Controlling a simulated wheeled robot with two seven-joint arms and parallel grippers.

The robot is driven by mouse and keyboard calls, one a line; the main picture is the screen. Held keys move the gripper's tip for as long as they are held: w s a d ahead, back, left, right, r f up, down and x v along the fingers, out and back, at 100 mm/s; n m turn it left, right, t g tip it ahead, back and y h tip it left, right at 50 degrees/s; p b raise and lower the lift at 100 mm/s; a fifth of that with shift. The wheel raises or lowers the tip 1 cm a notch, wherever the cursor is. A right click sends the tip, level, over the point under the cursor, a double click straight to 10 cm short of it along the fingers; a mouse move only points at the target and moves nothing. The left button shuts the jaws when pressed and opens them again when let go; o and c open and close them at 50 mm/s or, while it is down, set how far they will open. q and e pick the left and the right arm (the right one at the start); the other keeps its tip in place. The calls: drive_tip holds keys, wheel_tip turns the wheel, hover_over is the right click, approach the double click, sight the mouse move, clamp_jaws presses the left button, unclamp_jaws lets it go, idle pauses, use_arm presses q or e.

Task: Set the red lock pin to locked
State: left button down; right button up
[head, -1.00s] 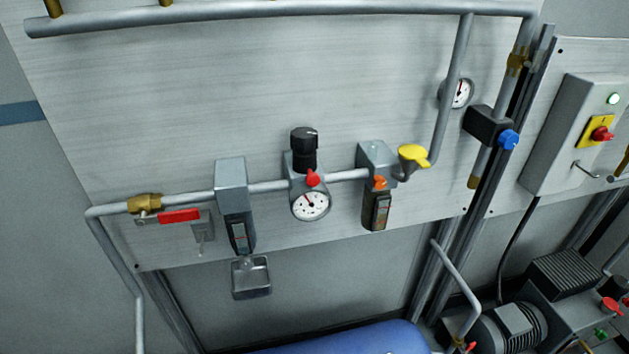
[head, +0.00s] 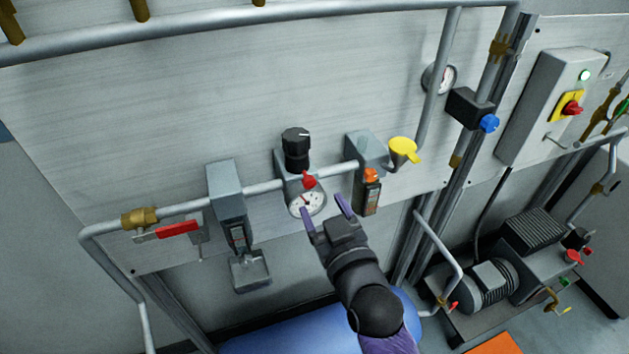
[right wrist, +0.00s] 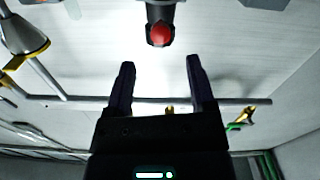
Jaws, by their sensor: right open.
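The red lock pin (head: 309,181) sticks out of the regulator body below the black knob (head: 296,150) and above a round white gauge (head: 304,204). In the right wrist view the red pin (right wrist: 160,34) shows as a round red end on a dark body, beyond the fingertips and centred between them. My right gripper (head: 325,208) is open and empty, with its fingertips just below and right of the pin, apart from it in the picture. One finger covers part of the gauge. The right gripper (right wrist: 160,64) also shows its two spread fingers in the wrist view. My left gripper is not in view.
A grey pipe (head: 260,188) runs through the regulator. A filter with an orange part (head: 371,175) and a yellow funnel (head: 403,149) stand close to the right. A red-handled valve (head: 177,228) and a grey unit (head: 228,190) are to the left. A blue tank (head: 270,335) lies below.

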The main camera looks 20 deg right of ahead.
sight(311, 185)
drive_tip(key=w, duration=0.6)
drive_tip(key=shift+w+a, duration=0.15)
clamp_jaws()
idle(1.1)
